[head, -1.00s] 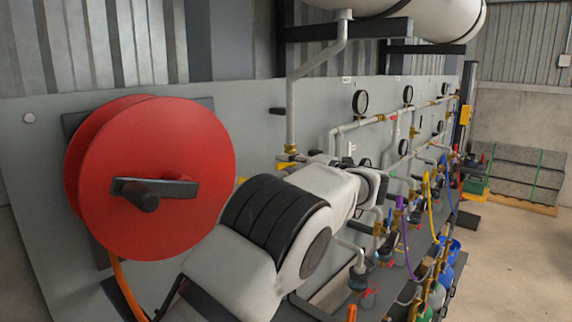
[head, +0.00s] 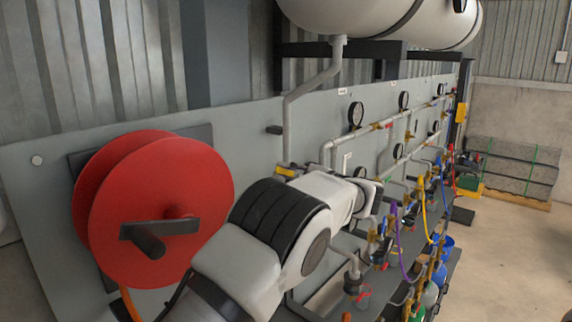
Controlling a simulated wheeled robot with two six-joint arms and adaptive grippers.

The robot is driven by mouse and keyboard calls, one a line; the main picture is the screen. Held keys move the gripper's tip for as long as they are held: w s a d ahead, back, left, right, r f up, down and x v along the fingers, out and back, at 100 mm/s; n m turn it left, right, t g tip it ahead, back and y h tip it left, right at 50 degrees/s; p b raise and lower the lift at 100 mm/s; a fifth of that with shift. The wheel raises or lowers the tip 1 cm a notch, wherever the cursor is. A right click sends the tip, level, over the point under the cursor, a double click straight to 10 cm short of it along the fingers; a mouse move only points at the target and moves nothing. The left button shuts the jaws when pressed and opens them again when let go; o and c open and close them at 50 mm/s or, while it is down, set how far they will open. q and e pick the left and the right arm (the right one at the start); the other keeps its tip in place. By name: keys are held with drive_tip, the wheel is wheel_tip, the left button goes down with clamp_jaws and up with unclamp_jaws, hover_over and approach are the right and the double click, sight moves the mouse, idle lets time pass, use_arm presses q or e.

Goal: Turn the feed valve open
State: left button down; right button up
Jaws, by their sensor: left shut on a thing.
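A grey pipe (head: 290,125) comes down from the white tank (head: 345,12) to a small brass-yellow valve (head: 286,171) on the grey panel. I take this valve to be the feed valve. My left arm reaches up from the bottom centre and covers much of the area around it. My left gripper (head: 303,170) is mostly hidden behind my own wrist; only small dark parts show close beside the valve. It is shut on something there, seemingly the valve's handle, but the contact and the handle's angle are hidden. My right gripper is not in view.
A red hose reel (head: 165,215) with a dark crank stands out from the panel, close left of my arm. Gauges (head: 356,114), pipes and coloured hoses (head: 402,235) run along the panel to the right. Bare concrete floor (head: 510,255) lies at the right.

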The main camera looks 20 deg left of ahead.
use_arm(q)
drive_tip(key=shift+w+r+m+p, duration=0.25)
drive_tip(key=shift+r+m+p, duration=0.45)
drive_tip(key=shift+p, duration=0.1)
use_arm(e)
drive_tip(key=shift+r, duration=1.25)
use_arm(q)
drive_tip(key=c, duration=1.2)
unclamp_jaws()
drive_tip(key=shift+o, duration=0.5)
drive_tip(key=shift+a+f, duration=0.3)
drive_tip(key=shift+a, duration=0.1)
drive_tip(key=shift+d+r, duration=0.2)
drive_tip(key=shift+r, duration=0.25)
wheel_tip(320, 180, up, 9)
drive_tip(key=shift+a, duration=0.2)
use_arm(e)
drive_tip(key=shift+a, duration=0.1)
use_arm(q)
drive_tip(key=shift+w, duration=0.1)
drive_tip(key=shift+c, duration=0.4)
